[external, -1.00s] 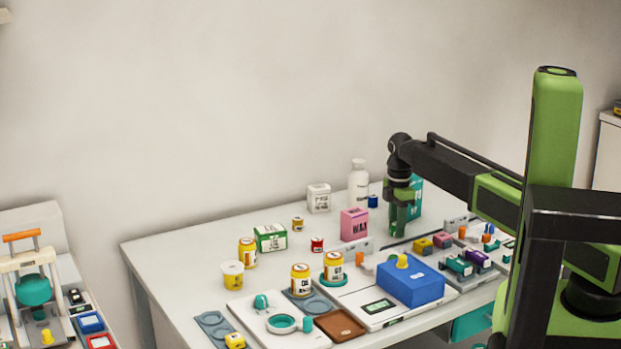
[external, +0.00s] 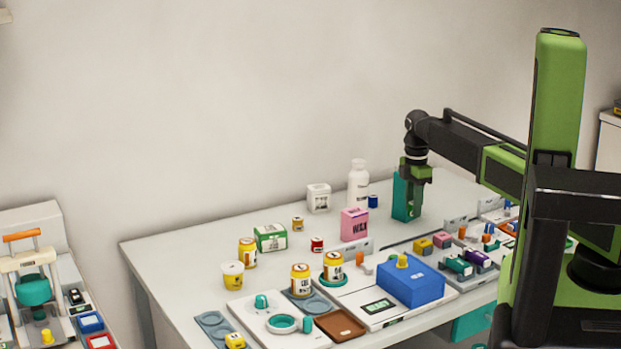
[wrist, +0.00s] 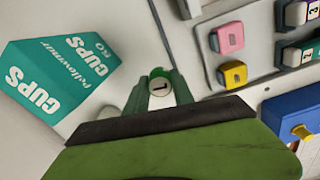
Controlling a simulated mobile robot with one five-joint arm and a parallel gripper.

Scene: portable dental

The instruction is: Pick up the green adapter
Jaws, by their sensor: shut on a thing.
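In the external view my gripper (external: 415,207) points down above the back right part of the table, just right of the teal cups box. The adapter is hard to make out there among the green fingers.
The teal cups box (external: 402,190) stands close to the left of my gripper; it also shows in the wrist view (wrist: 62,75). A pink WAX box (external: 354,224) and white bottle (external: 358,184) stand farther left. A tray with pink (wrist: 228,38) and yellow (wrist: 234,76) blocks lies nearby.

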